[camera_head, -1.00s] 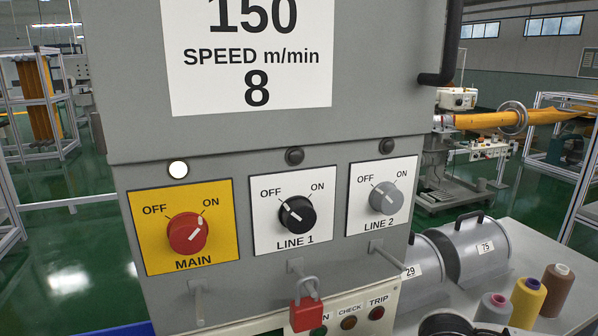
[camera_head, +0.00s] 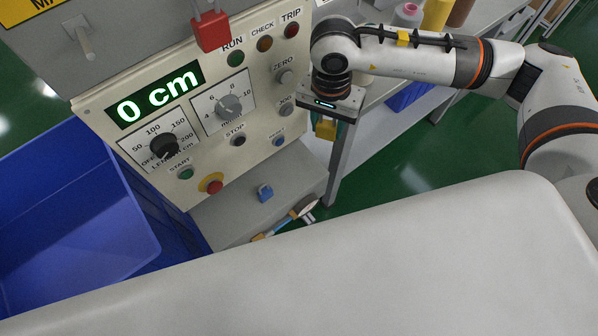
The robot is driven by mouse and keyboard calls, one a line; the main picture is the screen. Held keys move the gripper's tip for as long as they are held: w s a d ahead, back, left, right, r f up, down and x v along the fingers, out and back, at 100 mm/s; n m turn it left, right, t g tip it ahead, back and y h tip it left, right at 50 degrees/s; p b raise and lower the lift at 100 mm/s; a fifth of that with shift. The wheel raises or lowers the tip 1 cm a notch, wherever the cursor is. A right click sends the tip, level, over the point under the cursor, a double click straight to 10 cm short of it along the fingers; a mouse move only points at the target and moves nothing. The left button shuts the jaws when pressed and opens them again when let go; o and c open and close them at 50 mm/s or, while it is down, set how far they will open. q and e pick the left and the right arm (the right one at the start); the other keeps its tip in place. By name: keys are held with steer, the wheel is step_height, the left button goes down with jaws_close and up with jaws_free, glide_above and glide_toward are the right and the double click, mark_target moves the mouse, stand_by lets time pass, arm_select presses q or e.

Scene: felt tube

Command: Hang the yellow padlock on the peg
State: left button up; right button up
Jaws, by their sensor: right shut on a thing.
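The yellow padlock (camera_head: 326,129) is held under my right gripper (camera_head: 326,117), which is shut on it. The gripper points down at the right edge of the control panel, above the grey shelf; its fingers are mostly hidden. An empty peg (camera_head: 86,42) sticks out of the grey box at the upper left, under the yellow MAIN plate. A red padlock (camera_head: 211,32) hangs on another peg, whose base is cut off at the top edge. My left gripper is not in view.
A blue bin (camera_head: 75,210) stands at left. The panel has knobs and a red stop button (camera_head: 211,184). A table with spools (camera_head: 435,14) stands behind my right arm.

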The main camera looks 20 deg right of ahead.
steer(key=w+a+f+m+b, duration=0.2)
steer(key=w+f+m, duration=0.1)
steer(key=f+m, duration=0.9)
steer(key=m+b, duration=0.2)
steer(key=m, duration=1.2)
glide_above(299, 176)
step_height(299, 176, down, 6)
steer(key=shift+d+f+y, duration=0.15)
steer(key=shift+f+y, duration=0.05)
steer(key=shift+y, duration=0.1)
step_height(299, 176, down, 10)
steer(key=shift+r, duration=0.25)
steer(key=shift+f, duration=0.15)
